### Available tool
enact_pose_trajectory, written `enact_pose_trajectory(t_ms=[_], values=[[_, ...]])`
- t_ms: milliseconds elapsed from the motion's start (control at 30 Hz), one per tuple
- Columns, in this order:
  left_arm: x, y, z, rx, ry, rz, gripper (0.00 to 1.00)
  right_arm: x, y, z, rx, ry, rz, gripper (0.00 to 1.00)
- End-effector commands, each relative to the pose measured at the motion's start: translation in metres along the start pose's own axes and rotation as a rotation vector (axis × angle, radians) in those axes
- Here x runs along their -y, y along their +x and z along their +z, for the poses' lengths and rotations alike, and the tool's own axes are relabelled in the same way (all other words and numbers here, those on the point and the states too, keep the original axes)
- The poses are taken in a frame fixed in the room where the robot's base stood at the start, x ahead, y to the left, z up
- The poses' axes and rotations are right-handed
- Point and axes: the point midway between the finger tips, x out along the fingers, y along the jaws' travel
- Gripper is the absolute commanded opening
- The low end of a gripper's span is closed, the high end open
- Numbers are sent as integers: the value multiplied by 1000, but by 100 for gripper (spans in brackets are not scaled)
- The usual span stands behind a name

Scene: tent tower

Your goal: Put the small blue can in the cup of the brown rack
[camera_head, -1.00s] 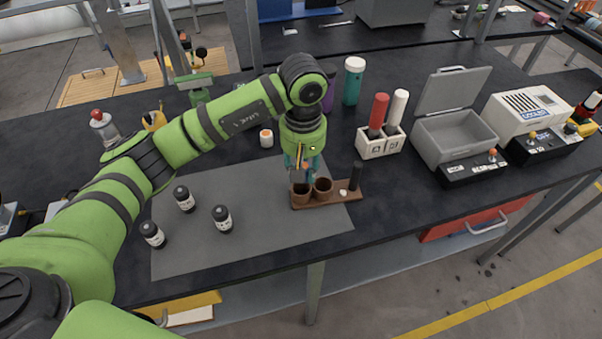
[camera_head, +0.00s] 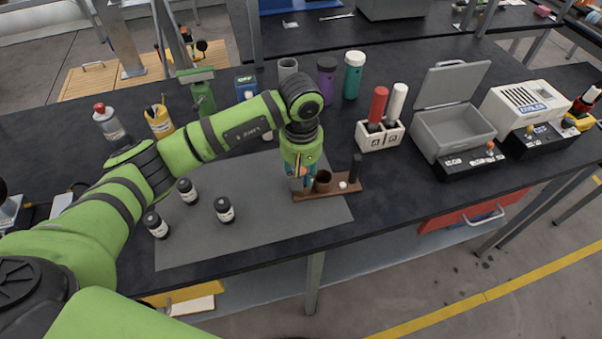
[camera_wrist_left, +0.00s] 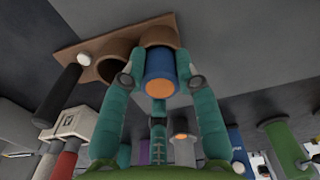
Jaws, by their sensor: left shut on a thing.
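The brown rack (camera_head: 345,188) lies on the grey mat and has two cups, a small white knob and a black post. My left gripper (camera_head: 298,182) points down over the rack's left cup in the head view. In the left wrist view my left gripper (camera_wrist_left: 157,82) has its teal fingers shut on the blue can (camera_wrist_left: 160,70), whose near end is orange. The can's far end is at the mouth of a brown cup (camera_wrist_left: 158,30); how deep it sits is hidden. The other cup (camera_wrist_left: 112,68) looks empty. My right gripper is not in view.
Several dark bottles, one of them here (camera_head: 225,209), stand on the mat left of the rack. A white holder (camera_head: 380,136) with red and white handles and an open grey box (camera_head: 452,130) stand to the right. The mat's front part is clear.

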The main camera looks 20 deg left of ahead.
Motion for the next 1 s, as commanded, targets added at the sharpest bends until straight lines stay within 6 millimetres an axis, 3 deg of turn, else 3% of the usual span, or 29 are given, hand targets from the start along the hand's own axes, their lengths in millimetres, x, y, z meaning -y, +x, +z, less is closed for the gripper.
enact_pose_trajectory(t_ms=[33,300,333,367,1000], values=[[4,14,5,13,1,-18,5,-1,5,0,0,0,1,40],[4,18,6,16,-2,-17,5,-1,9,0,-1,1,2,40],[4,18,6,16,-2,-17,43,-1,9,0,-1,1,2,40],[4,18,6,16,-3,-17,55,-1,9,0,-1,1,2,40],[4,16,6,16,3,-19,55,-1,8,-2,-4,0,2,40]])
